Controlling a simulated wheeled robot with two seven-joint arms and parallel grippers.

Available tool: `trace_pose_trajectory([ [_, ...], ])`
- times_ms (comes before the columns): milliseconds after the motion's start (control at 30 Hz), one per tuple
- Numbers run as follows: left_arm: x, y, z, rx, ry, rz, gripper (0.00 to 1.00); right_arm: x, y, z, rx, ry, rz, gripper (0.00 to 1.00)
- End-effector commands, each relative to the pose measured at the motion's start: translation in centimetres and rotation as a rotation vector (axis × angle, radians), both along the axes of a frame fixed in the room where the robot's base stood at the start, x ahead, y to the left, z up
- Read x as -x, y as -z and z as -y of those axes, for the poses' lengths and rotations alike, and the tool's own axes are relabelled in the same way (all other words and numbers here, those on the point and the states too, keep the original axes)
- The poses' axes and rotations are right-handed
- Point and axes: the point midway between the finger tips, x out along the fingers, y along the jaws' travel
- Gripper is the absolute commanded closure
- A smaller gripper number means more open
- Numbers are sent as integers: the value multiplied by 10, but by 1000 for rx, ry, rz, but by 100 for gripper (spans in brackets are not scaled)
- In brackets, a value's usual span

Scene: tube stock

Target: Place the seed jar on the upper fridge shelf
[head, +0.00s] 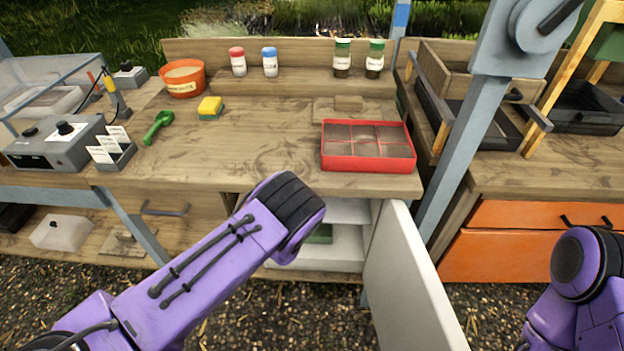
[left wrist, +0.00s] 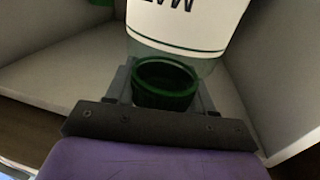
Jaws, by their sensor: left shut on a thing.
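The seed jar (left wrist: 190,25), with a white label and dark lettering, shows in the left wrist view with its green cap (left wrist: 166,88) toward me. My left gripper (left wrist: 163,76) is shut around the cap end. Pale walls and a pale surface surround the jar, inside the fridge. In the head view my left forearm reaches to the fridge below the bench and hides the gripper and jar. The fridge door (head: 405,285) stands open, and pale fridge shelves (head: 345,212) show beside my arm. I cannot tell whether the jar touches a shelf. My right gripper is out of view.
A green thing (head: 320,234) sits inside the fridge, and a green patch (left wrist: 42,18) shows at the upper left of the wrist view. The open door bounds the fridge on the right. On the bench above are a red tray (head: 368,166) and several lidded jars.

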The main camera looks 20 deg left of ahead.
Motion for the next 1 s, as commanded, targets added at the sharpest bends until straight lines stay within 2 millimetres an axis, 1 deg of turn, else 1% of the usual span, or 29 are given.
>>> trace_pose_trajectory([
  [33, -13, 0, -1, 0, 2, 3, 100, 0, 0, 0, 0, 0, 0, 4],
  [200, -47, 1, -5, -1, 1, 2, 100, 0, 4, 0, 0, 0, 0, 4],
  [300, -62, 1, -6, 0, 1, 2, 100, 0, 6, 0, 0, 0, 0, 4],
  [467, -75, 1, -8, -1, 0, 1, 100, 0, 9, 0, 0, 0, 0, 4],
  [667, -111, 5, -10, -1, 5, 0, 100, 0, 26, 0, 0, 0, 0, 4],
  [700, -108, 12, -11, -1, 3, -4, 100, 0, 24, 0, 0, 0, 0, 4],
  [767, -108, 15, -11, -1, 2, -2, 100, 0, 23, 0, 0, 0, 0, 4],
  [1000, -108, 15, -11, -1, 0, -1, 100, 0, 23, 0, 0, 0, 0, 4],
])
